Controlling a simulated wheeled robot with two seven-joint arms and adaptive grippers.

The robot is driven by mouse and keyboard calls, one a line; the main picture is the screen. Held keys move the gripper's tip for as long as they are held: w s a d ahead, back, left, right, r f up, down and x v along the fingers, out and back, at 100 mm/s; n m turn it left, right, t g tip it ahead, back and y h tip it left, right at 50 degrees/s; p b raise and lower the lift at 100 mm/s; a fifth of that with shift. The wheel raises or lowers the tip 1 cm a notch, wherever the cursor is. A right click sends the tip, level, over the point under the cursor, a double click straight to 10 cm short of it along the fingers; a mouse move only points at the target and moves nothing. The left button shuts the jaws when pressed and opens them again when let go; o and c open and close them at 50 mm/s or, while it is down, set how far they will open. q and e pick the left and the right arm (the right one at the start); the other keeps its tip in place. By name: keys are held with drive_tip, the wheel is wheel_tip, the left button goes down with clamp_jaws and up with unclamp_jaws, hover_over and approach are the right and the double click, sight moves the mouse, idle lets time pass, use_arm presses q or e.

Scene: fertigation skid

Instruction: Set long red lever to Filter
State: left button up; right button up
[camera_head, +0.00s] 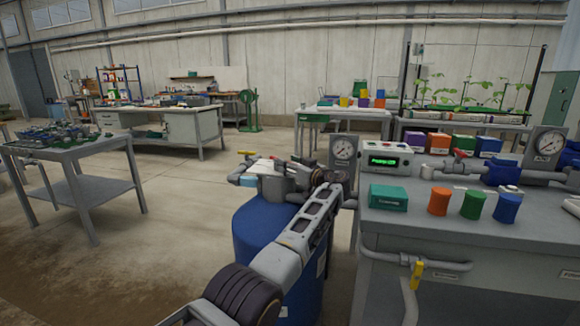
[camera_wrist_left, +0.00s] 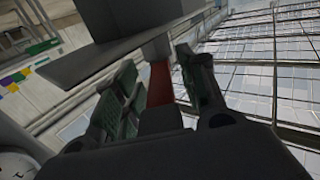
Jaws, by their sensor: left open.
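My left gripper (camera_head: 302,172) is above the blue drum, beside the grey valve fittings. It also shows in the left wrist view (camera_wrist_left: 160,85), with its fingers apart. A red bar (camera_wrist_left: 159,80), which looks like the long red lever, lies between those fingers. The frames do not show clear contact with either finger. A grey plate (camera_wrist_left: 130,50) crosses in front of the fingers and hides part of the bar. I cannot pick out the long lever in the head view, where my arm and the grey fittings crowd the spot. My right gripper is not in view.
The blue drum (camera_head: 255,235) stands below my arm. A pressure gauge (camera_head: 343,148) is close on the right. The grey bench (camera_head: 410,222) holds an orange cup (camera_head: 438,201), a green cup (camera_head: 473,205) and a blue cup (camera_head: 507,208). Open floor lies to the left.

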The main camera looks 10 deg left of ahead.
use_arm(q)
drive_tip(key=shift+r, duration=5)
